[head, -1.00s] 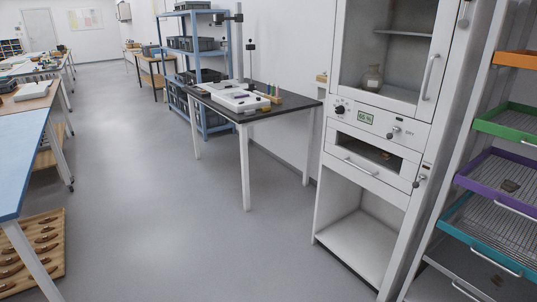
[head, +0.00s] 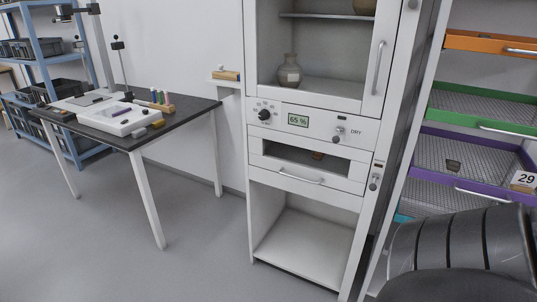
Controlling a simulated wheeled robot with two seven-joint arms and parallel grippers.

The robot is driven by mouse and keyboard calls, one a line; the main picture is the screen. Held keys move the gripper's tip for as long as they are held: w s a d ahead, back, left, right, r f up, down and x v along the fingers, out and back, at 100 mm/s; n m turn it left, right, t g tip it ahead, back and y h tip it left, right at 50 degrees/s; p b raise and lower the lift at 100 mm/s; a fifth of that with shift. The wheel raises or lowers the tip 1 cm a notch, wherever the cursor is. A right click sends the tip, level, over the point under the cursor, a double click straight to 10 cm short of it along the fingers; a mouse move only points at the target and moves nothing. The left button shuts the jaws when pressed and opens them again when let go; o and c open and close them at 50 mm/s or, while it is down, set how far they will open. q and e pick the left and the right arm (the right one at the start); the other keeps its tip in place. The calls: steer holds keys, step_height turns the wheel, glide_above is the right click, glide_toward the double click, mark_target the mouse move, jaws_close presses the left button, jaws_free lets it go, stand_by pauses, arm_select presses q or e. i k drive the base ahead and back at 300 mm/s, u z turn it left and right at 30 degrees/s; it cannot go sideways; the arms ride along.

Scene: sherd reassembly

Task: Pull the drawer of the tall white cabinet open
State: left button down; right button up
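The tall white cabinet (head: 258,212) stands in the middle of the head view. Its drawer (head: 336,182) sits below the control panel and looks closed, flush with the front. The drawer has a window, with a small brown piece (head: 317,155) visible behind it, and a horizontal bar handle (head: 301,177). A dark ribbed part of my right arm shows at the lower right, well apart from the drawer. Neither of my grippers is in view.
A rack with orange, green and purple trays (head: 432,133) stands right of the cabinet. A black-topped table (head: 190,112) with a white instrument stands to the left. Above the drawer are a panel with a 65 % display (head: 298,120) and a glazed door with a handle (head: 376,68). Grey floor (head: 205,255) lies clear in front.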

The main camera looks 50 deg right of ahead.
mark_target(260, 139)
steer(key=z, duration=0.55)
steer(key=i, duration=1.1)
steer(key=z, duration=1.5)
steer(key=i, duration=0.7)
steer(key=z, duration=0.05)
